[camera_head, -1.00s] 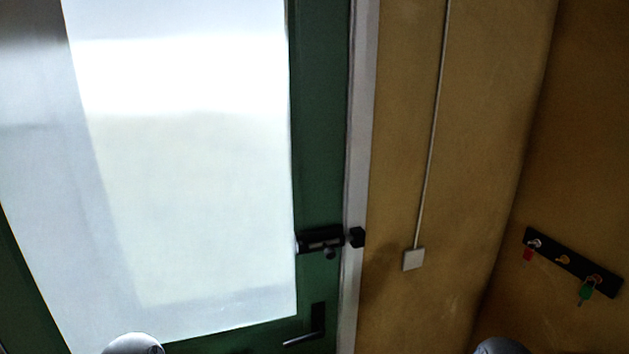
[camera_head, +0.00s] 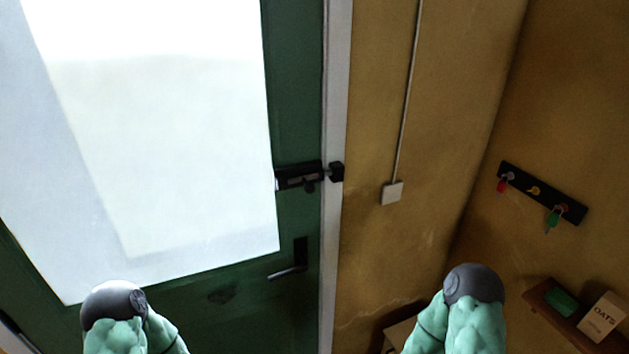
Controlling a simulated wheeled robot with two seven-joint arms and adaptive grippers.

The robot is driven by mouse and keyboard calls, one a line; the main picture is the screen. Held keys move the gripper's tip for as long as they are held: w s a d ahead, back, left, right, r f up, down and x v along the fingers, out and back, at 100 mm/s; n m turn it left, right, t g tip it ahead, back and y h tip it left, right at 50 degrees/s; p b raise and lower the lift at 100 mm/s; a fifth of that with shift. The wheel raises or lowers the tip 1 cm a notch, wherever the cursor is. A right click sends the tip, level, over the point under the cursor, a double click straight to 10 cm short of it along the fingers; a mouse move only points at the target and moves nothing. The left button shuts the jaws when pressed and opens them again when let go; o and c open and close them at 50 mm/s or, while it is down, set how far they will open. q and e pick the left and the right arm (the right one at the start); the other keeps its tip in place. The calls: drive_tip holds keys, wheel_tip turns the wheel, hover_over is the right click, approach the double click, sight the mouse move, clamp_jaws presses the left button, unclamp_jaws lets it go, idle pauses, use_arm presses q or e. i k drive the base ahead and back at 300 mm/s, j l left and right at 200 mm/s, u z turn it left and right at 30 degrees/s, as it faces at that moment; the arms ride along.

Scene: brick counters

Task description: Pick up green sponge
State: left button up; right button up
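A small green block that looks like the green sponge (camera_head: 562,300) lies on a brown wooden shelf (camera_head: 541,296) at the lower right, left of a box marked OATS (camera_head: 603,317). My two arms show at the bottom of the head view, one at the left and one right of centre, as grey rounded joints with green links. Neither gripper is in the frame, so what they hold is hidden. The sponge is right of my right arm, with a gap between them in the picture.
A green door (camera_head: 294,114) with a bright glass pane, a black latch (camera_head: 300,176) and a handle (camera_head: 287,272) fills the left. A key rack (camera_head: 542,193) hangs on the yellow wall above the shelf. A wooden surface (camera_head: 402,330) shows partly behind my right arm.

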sight(560, 301)
drive_tip(key=z, duration=1.9)
drive_tip(key=u, duration=2.1)
drive_tip(key=z, duration=2.15)
